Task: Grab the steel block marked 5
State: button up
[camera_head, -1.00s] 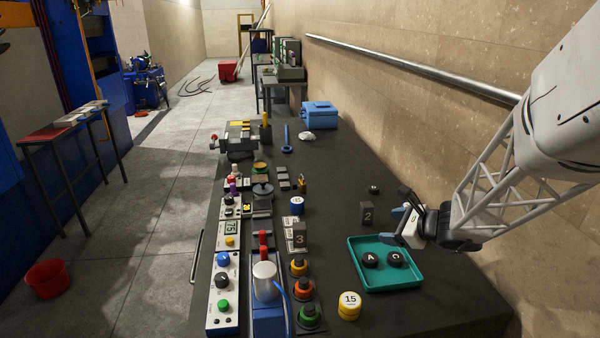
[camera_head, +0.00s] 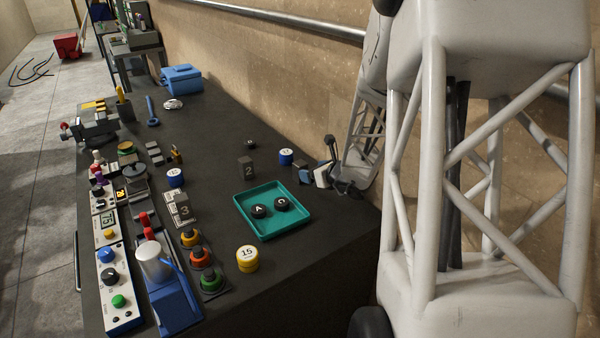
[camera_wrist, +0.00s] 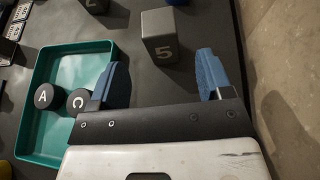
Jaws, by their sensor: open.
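The steel block marked 5 (camera_wrist: 161,38) is a grey block standing on the dark bench, with its number showing in the wrist view. My gripper (camera_wrist: 160,62) is open and empty. Its two blue fingers are apart, and the block stands ahead of them, between their lines but nearer the left finger. I see no contact. In the head view my gripper is beside the back right corner of the teal tray, partly hidden by its own parts. A small dark block there, just left of it (camera_head: 304,176), seems to be the block marked 5, but its number is not readable.
The teal tray (camera_head: 245,212) holds black weights A and C, close to my left finger. Steel block 2 (camera_head: 246,168) and a blue-and-white cylinder (camera_head: 286,157) stand nearby. The wall is at right.

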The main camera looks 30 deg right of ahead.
aim_at(298, 165)
jog(key=shift+x, duration=1.25)
jog(key=shift+w, duration=0.1)
jog(key=shift+x, duration=2.5)
jog(key=shift+d+f, duration=0.1)
grip_shut()
